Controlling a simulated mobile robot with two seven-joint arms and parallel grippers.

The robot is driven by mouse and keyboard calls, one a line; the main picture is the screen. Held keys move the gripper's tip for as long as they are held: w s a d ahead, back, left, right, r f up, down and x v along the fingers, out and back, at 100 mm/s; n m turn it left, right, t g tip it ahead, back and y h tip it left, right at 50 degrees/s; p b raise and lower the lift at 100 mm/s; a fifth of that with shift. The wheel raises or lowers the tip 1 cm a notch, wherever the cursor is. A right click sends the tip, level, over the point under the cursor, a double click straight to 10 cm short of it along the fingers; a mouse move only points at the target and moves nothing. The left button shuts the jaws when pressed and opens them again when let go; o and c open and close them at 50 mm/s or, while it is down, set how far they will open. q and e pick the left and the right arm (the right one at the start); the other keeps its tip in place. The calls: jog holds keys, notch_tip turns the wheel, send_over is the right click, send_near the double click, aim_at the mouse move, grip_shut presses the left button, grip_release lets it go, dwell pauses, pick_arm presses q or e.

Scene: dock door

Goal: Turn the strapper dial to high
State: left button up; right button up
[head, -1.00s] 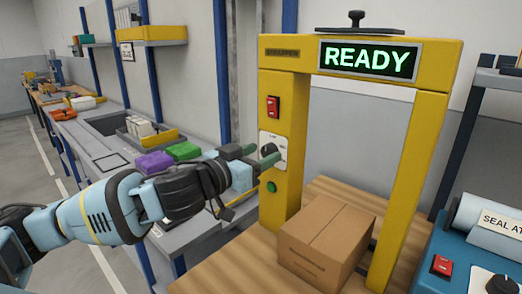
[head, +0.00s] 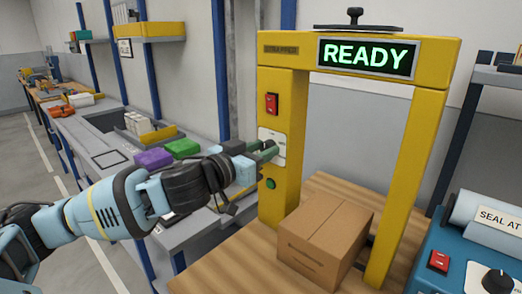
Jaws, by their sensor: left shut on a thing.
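The strapper (head: 362,75) is a yellow arch with a green "READY" display (head: 366,57). Its dial (head: 268,145) is a small dark knob on a white plate (head: 276,158) on the left post; the gripper's fingers hide most of it, so its setting cannot be read. My right gripper is not in view.
A cardboard box (head: 325,243) stands on the wooden table under the arch. A blue sealing machine (head: 450,250) is at the lower right. Purple (head: 153,158) and green (head: 183,148) blocks lie on the grey bench at the left.

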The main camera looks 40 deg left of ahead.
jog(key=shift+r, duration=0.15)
pick_arm(q)
jog(key=m+p, duration=0.2)
jog(key=m, duration=0.1)
jog(key=shift+r, duration=0.2)
jog(key=m+p, duration=0.3)
jog(key=m, duration=0.1)
jog(key=shift+d+m, duration=0.1)
jog(key=shift+m, duration=0.3)
jog(key=m+p, duration=0.3)
jog(key=m, duration=0.2)
jog(key=shift+p, duration=0.3)
jog(key=shift+f+m+p, duration=0.15)
jog(key=shift+m+p, duration=0.15)
jog(key=shift+m, duration=0.8)
jog(key=m, duration=0.8)
jog(key=shift+f+m, duration=0.3)
jog(key=shift+m, duration=0.1)
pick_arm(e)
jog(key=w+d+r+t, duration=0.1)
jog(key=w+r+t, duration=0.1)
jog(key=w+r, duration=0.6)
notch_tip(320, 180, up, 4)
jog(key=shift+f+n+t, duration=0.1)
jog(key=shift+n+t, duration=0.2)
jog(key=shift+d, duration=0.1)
